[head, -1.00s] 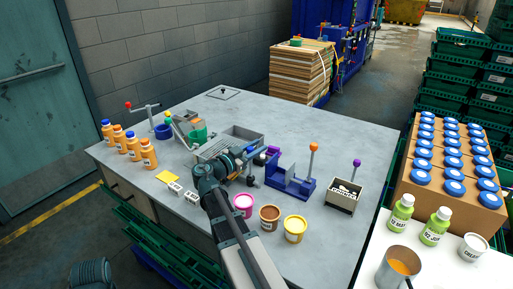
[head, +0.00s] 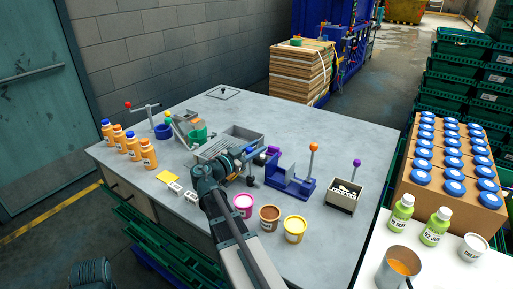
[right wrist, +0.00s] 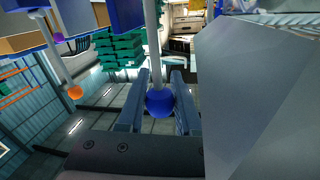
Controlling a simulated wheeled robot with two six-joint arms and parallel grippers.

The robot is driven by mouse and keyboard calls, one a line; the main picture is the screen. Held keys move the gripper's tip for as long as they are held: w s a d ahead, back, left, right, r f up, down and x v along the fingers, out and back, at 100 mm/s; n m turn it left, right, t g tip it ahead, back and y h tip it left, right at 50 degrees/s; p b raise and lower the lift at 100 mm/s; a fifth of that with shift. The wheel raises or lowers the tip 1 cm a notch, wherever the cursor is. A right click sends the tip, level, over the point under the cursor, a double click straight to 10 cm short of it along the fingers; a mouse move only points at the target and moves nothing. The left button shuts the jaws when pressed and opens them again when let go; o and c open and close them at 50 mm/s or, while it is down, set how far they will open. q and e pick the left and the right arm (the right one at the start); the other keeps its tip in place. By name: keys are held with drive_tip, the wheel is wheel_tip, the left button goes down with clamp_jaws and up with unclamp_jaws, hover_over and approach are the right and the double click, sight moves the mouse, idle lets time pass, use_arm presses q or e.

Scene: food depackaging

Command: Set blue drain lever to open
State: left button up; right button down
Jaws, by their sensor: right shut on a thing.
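The blue drain lever shows in the right wrist view as a round blue knob (right wrist: 160,102) on a pale straight rod. My right gripper (right wrist: 159,95) has one finger on each side of the knob and is shut on it. In the head view the right gripper (head: 258,152) is at the right front edge of the grey basin (head: 249,134). The arm and fingers largely hide the lever there. My left gripper is out of view.
A blue bracket (head: 291,190) with an orange-knobbed lever (head: 314,147) stands just right of the gripper. Pink (head: 243,206), brown (head: 270,217) and yellow (head: 295,229) tubs stand in front. A bin (head: 344,196) stands further right. Orange bottles (head: 148,153) line the left edge.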

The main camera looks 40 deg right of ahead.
drive_tip(key=s+a+b, duration=0.1)
drive_tip(key=s+a, duration=0.1)
drive_tip(key=a, duration=0.5)
drive_tip(key=shift+f, duration=0.4)
drive_tip(key=c, duration=1.5)
unclamp_jaws()
drive_tip(key=shift+s+a+r, duration=0.1)
drive_tip(key=shift+a, duration=0.1)
drive_tip(key=o, duration=0.5)
drive_tip(key=shift+d, duration=0.15)
drive_tip(key=o, duration=0.4)
drive_tip(key=a, duration=0.9)
drive_tip(key=s+a, duration=0.1)
drive_tip(key=a, duration=0.3)
drive_tip(key=shift+a, duration=0.4)
